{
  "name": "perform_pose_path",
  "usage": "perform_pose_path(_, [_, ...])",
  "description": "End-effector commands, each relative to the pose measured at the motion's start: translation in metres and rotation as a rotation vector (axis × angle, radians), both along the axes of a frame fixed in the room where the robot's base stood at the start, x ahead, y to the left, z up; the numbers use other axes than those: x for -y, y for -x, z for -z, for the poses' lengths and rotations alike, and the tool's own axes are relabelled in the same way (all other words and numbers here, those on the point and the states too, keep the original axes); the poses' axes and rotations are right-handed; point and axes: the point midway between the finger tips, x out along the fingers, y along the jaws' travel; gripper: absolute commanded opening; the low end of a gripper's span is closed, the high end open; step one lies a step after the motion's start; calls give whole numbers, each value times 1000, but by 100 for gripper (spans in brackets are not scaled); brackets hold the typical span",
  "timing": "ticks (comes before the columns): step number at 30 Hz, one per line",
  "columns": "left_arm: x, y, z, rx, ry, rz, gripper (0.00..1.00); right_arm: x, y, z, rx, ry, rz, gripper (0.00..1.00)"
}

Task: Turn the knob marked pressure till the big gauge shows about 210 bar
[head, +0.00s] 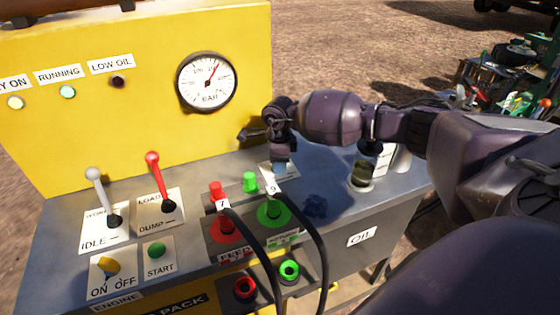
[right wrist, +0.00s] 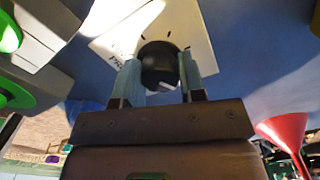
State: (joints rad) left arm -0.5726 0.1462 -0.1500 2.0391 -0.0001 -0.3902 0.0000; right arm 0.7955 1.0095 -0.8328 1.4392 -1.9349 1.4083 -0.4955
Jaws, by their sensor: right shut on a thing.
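The big round gauge (head: 207,82) is on the yellow panel, white-faced and marked BAR. Its red needle points up and a little right of the top; the scale numbers are too small to read surely. My right gripper (head: 280,168) is over the grey deck, pointing down. In the right wrist view its two pale blue fingers (right wrist: 159,78) are shut on a black knob (right wrist: 160,60), one on each side. The knob stands on a white plate (right wrist: 196,28) with tick marks and partly visible lettering. In the head view my gripper hides the knob. My left gripper is out of view.
Red and green hose couplings (head: 273,213) with black hoses stand just left of the gripper. A red lever (head: 158,180) and a grey lever (head: 101,195) are farther left. An open filler or cap (head: 362,174) sits to the right.

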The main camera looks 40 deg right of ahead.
Motion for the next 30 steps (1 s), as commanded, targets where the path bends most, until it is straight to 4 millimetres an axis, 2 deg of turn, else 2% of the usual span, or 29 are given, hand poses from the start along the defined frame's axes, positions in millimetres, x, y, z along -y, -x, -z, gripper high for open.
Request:
perform_pose_path(18, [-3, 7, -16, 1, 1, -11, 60, 0, 0, -3, 2, -1, 569, 13])
perform_pose_path(25, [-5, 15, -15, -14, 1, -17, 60, 0, 0, -3, 1, 0, 723, 13])
perform_pose_path(30, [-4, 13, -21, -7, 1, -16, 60, 0, 0, -2, 1, 1, 797, 13])
